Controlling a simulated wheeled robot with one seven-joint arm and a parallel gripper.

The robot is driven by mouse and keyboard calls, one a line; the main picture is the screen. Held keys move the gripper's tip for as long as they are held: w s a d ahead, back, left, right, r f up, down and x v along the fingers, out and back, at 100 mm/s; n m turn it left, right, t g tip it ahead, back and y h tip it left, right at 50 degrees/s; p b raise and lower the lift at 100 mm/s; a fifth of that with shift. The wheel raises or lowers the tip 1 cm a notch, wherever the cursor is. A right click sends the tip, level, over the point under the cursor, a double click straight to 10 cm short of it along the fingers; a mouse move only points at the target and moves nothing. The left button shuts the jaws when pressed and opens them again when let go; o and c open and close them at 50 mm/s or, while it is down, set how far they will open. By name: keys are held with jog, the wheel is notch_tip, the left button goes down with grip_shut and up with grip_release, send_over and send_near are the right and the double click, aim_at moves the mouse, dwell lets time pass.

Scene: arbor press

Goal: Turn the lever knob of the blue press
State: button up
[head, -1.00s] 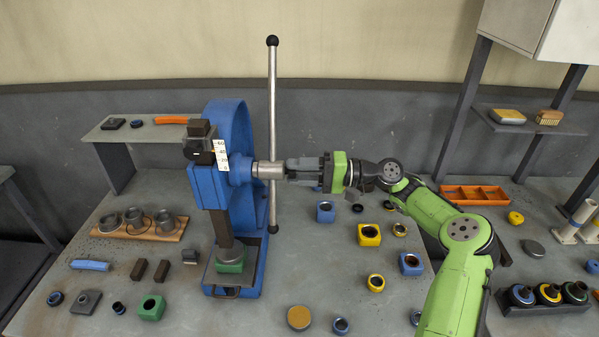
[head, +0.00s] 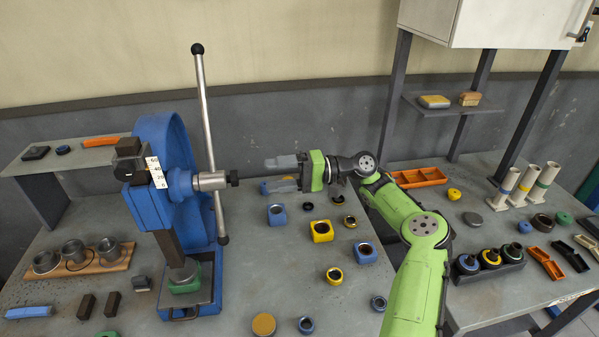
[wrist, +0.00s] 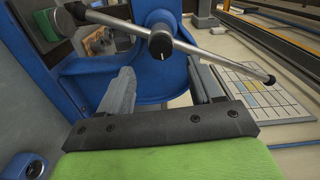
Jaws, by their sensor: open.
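The blue press (head: 150,207) stands on the bench at the left. Its silver shaft (head: 210,181) points right and ends in a black knob (head: 234,177). A long silver lever bar (head: 206,115) with black ball ends crosses the shaft, leaning slightly in the head view. In the wrist view, the knob (wrist: 161,43) faces me with a white mark, and the bar (wrist: 215,58) slopes down to the right. My gripper (head: 268,174) is open and empty, to the right of the knob with a clear gap. Its fingers (wrist: 163,80) show apart in the wrist view.
Blue and yellow blocks (head: 321,231) and several rings lie on the bench below and right of my gripper. A wooden holder with metal cups (head: 107,257) is left of the press. An orange tray (head: 418,178) and a rack (head: 489,265) stand at right.

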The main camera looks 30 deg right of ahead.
jog(key=v, duration=0.7)
jog(key=shift+d, duration=0.2)
